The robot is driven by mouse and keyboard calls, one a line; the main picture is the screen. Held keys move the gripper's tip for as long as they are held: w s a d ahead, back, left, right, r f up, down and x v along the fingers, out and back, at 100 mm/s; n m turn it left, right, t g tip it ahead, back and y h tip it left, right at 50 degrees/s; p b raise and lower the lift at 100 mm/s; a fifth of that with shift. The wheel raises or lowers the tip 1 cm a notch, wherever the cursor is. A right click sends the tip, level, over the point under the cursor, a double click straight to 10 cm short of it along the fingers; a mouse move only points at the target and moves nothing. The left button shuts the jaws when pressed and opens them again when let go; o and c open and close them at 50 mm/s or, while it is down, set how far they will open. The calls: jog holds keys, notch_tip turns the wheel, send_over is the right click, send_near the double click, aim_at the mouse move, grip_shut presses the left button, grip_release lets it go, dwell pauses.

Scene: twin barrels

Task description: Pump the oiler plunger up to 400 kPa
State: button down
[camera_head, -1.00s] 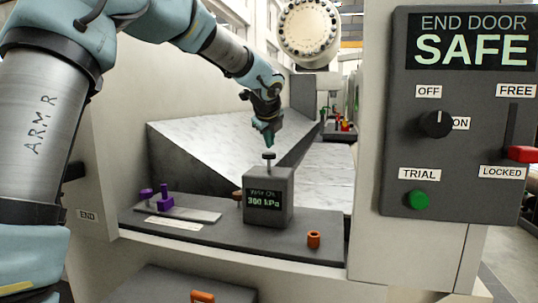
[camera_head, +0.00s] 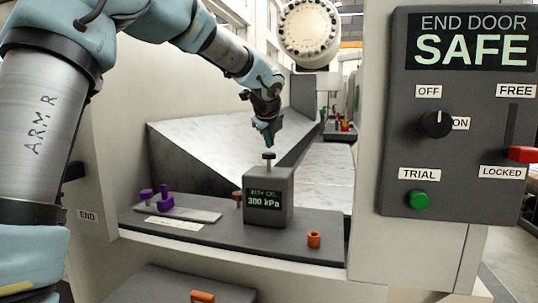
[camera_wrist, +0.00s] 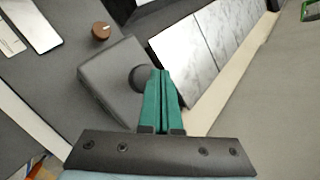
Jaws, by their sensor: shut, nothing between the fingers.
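The oiler (camera_head: 268,183) is a grey box on the dark shelf, and its display reads 300 kPa. Its plunger (camera_head: 269,157) is a dark round knob on a short stem, standing up from the box top. My gripper (camera_head: 268,143) is shut and empty, pointing down just above the knob. In the wrist view my green fingertips (camera_wrist: 160,74) are together, and the knob (camera_wrist: 139,77) shows partly behind them. Whether the tips touch the knob is hard to tell, but the head view shows a small gap.
Purple parts (camera_head: 164,198) sit on a plate at the shelf's left. An orange ring (camera_head: 314,239) stands at the front right, and a brown knob (camera_wrist: 101,31) is beside the oiler. The panel (camera_head: 455,120) at right reads END DOOR SAFE, with a red lever (camera_head: 521,154) at LOCKED.

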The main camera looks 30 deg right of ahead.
aim_at(270, 153)
jog(key=shift+f, duration=0.15)
jog(key=shift+f, duration=0.25)
jog(key=shift+f+b, duration=0.95)
jog(key=shift+f, duration=0.25)
dwell(1.3)
jog(key=shift+r, duration=0.1)
jog(key=shift+r+p, duration=1.5)
jog(key=shift+p, duration=0.25)
notch_tip(270, 153, up, 5)
jog(key=p, duration=0.5)
jog(key=shift+r, duration=0.1)
